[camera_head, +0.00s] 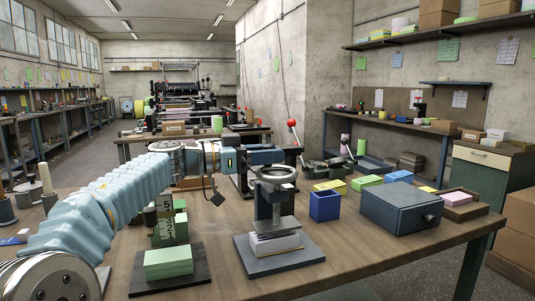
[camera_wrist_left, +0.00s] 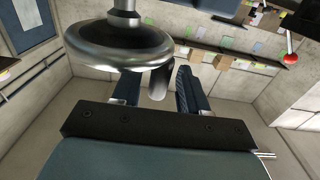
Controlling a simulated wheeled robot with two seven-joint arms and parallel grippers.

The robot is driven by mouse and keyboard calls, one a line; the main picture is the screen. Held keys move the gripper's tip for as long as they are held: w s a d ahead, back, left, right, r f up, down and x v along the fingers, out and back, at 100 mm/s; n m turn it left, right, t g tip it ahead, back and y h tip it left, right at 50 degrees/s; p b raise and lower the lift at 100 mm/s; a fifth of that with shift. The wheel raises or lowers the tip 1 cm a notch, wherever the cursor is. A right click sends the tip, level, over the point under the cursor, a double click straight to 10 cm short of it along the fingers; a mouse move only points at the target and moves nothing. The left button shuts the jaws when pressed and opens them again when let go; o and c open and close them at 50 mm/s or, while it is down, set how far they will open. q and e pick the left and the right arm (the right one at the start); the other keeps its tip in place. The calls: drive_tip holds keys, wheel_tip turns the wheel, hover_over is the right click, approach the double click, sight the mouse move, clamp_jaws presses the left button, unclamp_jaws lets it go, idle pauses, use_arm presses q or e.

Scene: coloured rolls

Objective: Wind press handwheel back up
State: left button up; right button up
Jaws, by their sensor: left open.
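The press (camera_head: 268,208) stands on the table with its grey handwheel (camera_head: 277,174) on top. Its platen sits low, on or very close to a white stack (camera_head: 274,244) on the base plate. My left gripper (camera_head: 267,157) is open just behind the wheel's far rim. In the left wrist view the handwheel (camera_wrist_left: 118,45) is large and close. Its peg-like handle (camera_wrist_left: 158,84) shows between the two spread fingers of my left gripper (camera_wrist_left: 156,92); I cannot tell whether either finger touches it. My right gripper is out of view.
A blue open box (camera_head: 324,206) and a dark grey box (camera_head: 400,208) stand right of the press. Green blocks (camera_head: 168,263) lie on a dark plate to its left, with a numbered green block stack (camera_head: 170,222) behind. A red-knobbed lever (camera_head: 294,125) rises behind the wheel.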

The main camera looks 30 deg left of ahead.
use_arm(q)
drive_tip(key=shift+d, duration=0.1)
clamp_jaws()
idle(0.3)
